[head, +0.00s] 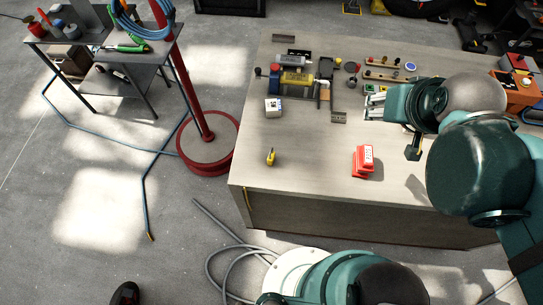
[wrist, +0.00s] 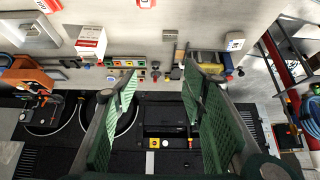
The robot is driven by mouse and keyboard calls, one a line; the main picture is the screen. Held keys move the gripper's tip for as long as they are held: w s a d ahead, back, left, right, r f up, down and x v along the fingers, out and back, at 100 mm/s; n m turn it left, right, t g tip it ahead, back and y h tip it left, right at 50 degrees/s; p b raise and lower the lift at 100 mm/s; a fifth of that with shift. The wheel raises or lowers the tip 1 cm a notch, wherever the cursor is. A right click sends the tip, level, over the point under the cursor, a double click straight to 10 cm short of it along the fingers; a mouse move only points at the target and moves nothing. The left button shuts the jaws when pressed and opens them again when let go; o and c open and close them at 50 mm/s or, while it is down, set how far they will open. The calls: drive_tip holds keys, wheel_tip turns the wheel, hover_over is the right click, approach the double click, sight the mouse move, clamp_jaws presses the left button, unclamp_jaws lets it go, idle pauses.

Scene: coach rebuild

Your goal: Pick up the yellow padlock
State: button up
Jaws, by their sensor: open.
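A small yellow item with a dark part, which looks like the yellow padlock (head: 271,157), stands on the workbench (head: 315,180) near its front left corner in the head view. I cannot make it out in the wrist view. My gripper (head: 373,107) is over the right half of the bench, well to the right of the padlock and farther back. In the wrist view my gripper (wrist: 158,85) shows two green-padded fingers spread apart with nothing between them.
A red block (head: 363,161) stands near the front edge, between padlock and arm. A white box (head: 273,107) and a cylinder assembly (head: 295,78) are behind the padlock. Several small parts lie along the back. A red post (head: 190,80) rises left of the bench. The bench around the padlock is clear.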

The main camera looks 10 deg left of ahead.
drive_tip(key=shift+a, duration=0.1)
drive_tip(key=n+g+b, duration=0.6)
drive_tip(key=n+g, duration=0.1)
drive_tip(key=n, duration=0.8)
hover_over(271, 156)
drive_tip(key=w, duration=0.2)
drive_tip(key=f, duration=2.2)
drive_tip(key=shift+s+d+f, duration=0.2)
drive_tip(key=shift+s+d, duration=0.05)
drive_tip(key=shift+s+a+f+n, duration=0.25)
drive_tip(key=shift+a+f+n, duration=0.1)
drive_tip(key=shift+f+n, duration=0.05)
drive_tip(key=shift+f, duration=0.15)
drive_tip(key=shift+f+b, duration=0.4)
drive_tip(key=shift+f, duration=0.75)
